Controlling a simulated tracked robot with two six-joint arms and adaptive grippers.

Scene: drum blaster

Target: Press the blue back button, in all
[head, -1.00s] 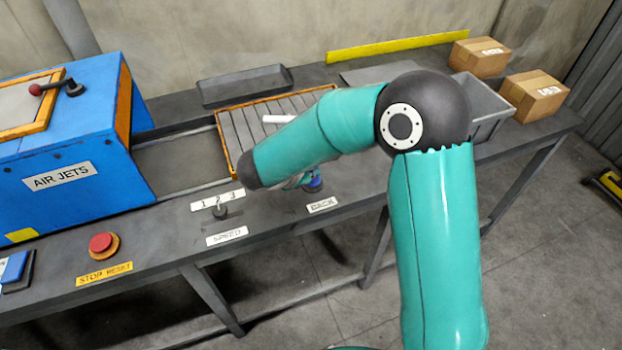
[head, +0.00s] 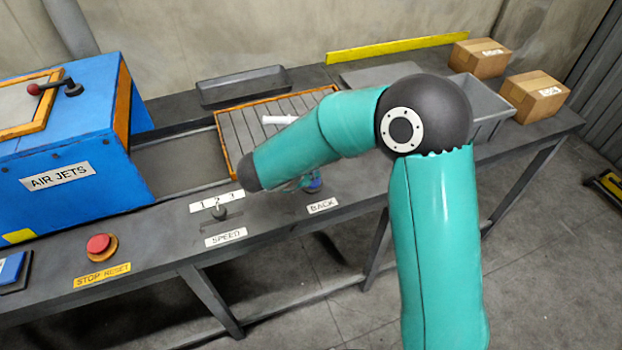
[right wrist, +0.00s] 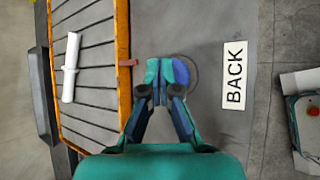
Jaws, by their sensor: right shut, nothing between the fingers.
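The blue back button (right wrist: 182,72) sits on the dark bench top beside the white BACK label (right wrist: 235,75). In the right wrist view my right gripper (right wrist: 160,70) is shut and empty, with its fingertips over the button's left part, hiding some of it. I cannot tell whether the tips touch the button. In the head view the blue button (head: 316,186) shows only in part behind my right arm, just above the BACK label (head: 323,206). Most of my right gripper is hidden there by the forearm. My left gripper is not in view.
A slatted bed with an orange frame (head: 219,135) holds a white stick (head: 279,120). A SPEED selector (head: 219,212) and a red stop knob (head: 98,244) are to the left along the bench front. A blue AIR JETS machine (head: 70,150) stands at the left.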

